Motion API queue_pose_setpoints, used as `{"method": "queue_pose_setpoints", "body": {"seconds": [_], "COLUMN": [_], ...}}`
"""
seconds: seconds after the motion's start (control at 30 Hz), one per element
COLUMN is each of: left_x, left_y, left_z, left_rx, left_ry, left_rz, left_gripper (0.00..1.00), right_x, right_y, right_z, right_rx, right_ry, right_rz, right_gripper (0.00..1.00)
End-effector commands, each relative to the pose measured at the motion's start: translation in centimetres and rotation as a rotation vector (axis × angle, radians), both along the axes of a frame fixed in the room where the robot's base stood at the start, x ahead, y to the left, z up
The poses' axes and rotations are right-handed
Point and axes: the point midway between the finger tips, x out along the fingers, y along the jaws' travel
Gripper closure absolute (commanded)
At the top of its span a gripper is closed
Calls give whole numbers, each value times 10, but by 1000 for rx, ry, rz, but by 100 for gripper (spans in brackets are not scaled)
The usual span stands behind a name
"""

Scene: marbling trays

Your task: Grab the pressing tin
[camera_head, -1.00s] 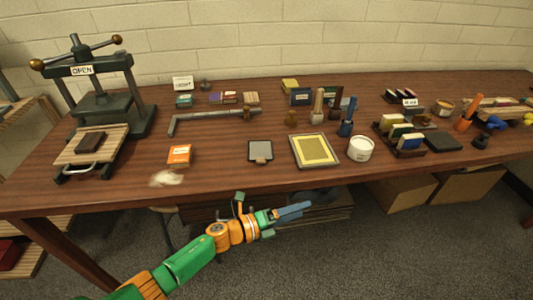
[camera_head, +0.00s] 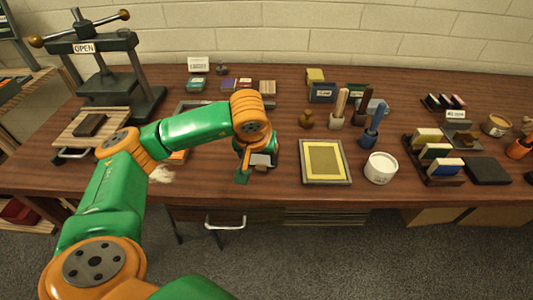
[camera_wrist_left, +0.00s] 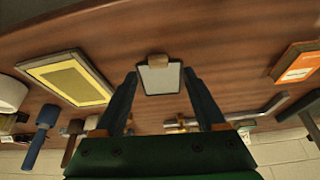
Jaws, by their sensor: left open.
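The pressing tin, a small flat grey plate with a dark edge and a tan tab, shows in the left wrist view (camera_wrist_left: 160,80). It lies flat on the table, between and beyond my open left fingertips (camera_wrist_left: 159,74). In the head view my left gripper (camera_head: 262,156) is over the tin and mostly hides it; only a grey patch (camera_head: 260,160) shows. Nothing is held between the fingers. I cannot tell the exact gap from fingertips to tin. My right gripper is not in view.
A framed yellow screen (camera_head: 324,161) and a white tub (camera_head: 380,168) stand to the right. An orange box shows in the wrist view (camera_wrist_left: 297,63). A metal corner bar (camera_wrist_left: 258,110) lies behind the tin. A press (camera_head: 105,60) stands at the left.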

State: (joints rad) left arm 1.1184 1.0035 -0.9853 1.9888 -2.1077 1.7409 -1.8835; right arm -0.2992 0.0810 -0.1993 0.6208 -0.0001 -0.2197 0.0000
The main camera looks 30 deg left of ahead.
Motion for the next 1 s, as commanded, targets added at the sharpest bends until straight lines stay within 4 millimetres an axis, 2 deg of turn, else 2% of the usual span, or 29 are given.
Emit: {"method": "queue_pose_setpoints", "body": {"seconds": [0.07, 0.2, 0.43, 0.7, 1.0], "left_x": [7, 15, 17, 17, 17], "left_y": [3, 6, 6, 6, 6], "left_z": [-10, -32, -36, -35, -35], "left_rx": [-2, -4, -4, -5, -6], "left_ry": [8, 5, 1, 2, 1], "left_rz": [2, 1, 1, 1, 1], "left_gripper": [28, 28, 28, 100, 100], "right_x": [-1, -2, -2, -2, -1], "right_y": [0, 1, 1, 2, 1], "right_z": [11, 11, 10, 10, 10], "right_rx": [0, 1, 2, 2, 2], "right_ry": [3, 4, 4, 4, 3], "right_rz": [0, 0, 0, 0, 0], "right_gripper": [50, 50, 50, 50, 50]}}
